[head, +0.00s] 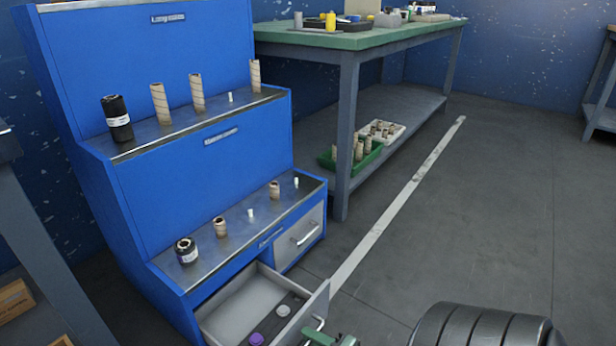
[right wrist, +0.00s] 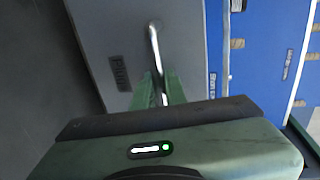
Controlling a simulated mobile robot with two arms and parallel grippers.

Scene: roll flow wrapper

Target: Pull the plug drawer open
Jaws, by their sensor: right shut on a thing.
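The plug drawer (head: 240,308) is the left one at the bottom of the blue stepped cabinet (head: 190,170). It stands pulled out, with its grey inside showing. A purple piece (head: 257,339) and a white piece (head: 283,310) lie on a dark strip in it. My right gripper (head: 318,333) is at the drawer's front, at the bottom edge of the head view. In the right wrist view its green fingers (right wrist: 158,90) are shut on the silver bar handle (right wrist: 154,45) of the grey front panel, beside a dark label (right wrist: 120,73). My left gripper is out of view.
A second drawer (head: 298,238) beside it is closed. Cardboard tubes, black rolls and small white pieces stand on the cabinet's steps. A green-topped table (head: 370,38) stands behind, with a green bin (head: 350,155) on its shelf.

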